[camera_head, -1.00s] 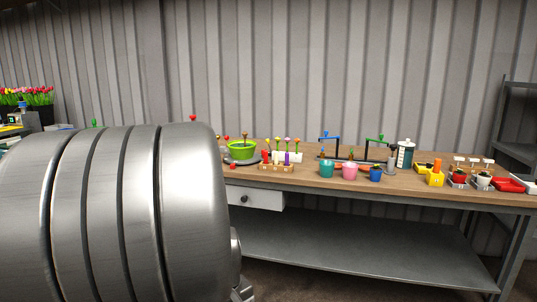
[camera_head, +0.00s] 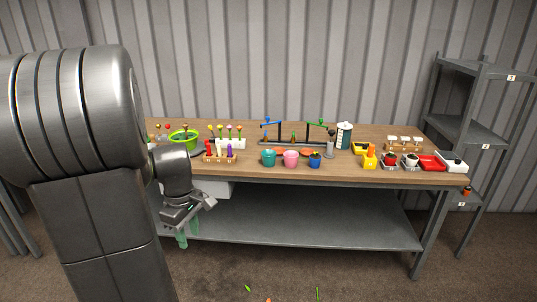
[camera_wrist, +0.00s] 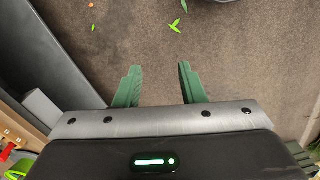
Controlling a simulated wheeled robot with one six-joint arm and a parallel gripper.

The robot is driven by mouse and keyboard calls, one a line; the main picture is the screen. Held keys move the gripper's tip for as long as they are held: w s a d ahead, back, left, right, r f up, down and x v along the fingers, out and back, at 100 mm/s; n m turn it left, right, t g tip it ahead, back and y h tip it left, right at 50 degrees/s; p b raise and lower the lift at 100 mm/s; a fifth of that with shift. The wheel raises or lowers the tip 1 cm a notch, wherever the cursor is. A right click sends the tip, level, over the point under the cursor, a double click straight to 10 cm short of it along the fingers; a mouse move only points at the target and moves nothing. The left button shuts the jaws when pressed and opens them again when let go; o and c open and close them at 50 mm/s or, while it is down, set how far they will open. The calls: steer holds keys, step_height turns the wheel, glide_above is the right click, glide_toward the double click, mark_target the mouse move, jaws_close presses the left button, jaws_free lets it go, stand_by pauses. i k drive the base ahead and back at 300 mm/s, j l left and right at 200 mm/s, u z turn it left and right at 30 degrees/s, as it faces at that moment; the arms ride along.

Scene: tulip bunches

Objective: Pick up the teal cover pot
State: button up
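The teal cover pot (camera_head: 269,158) stands upright on the front part of the wooden workbench (camera_head: 240,174), left of a pink pot (camera_head: 291,158). My gripper (camera_head: 188,241) hangs low in front of the bench, left of the teal pot and below the tabletop. In the wrist view, its two green fingers (camera_wrist: 158,88) are apart with only floor between them. The gripper is open and empty. The teal pot does not show in the wrist view.
A blue pot (camera_head: 315,161) stands right of the pink one. A balance-like stand (camera_head: 292,140) is behind the pots. Green scraps (camera_wrist: 174,26) lie on the floor.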

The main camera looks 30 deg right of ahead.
mark_target(269, 159)
steer(key=i+l, duration=0.2)
steer(key=l, duration=0.2)
steer(key=i+l+u, duration=0.15)
steer(key=l, duration=0.25)
steer(key=i+l, duration=0.15)
steer(key=l, duration=0.3)
steer(key=i+l+u, duration=0.1)
steer(key=l, duration=0.35)
steer(key=i+l+u, duration=0.1)
steer(key=i+l, duration=0.15)
steer(key=l, duration=0.2)
steer(key=i+l, duration=0.1)
steer(key=l, duration=0.35)
steer(key=i+l+u, duration=0.1)
steer(key=l, duration=0.35)
steer(key=i+l+u, duration=0.1)
steer(key=l, duration=0.35)
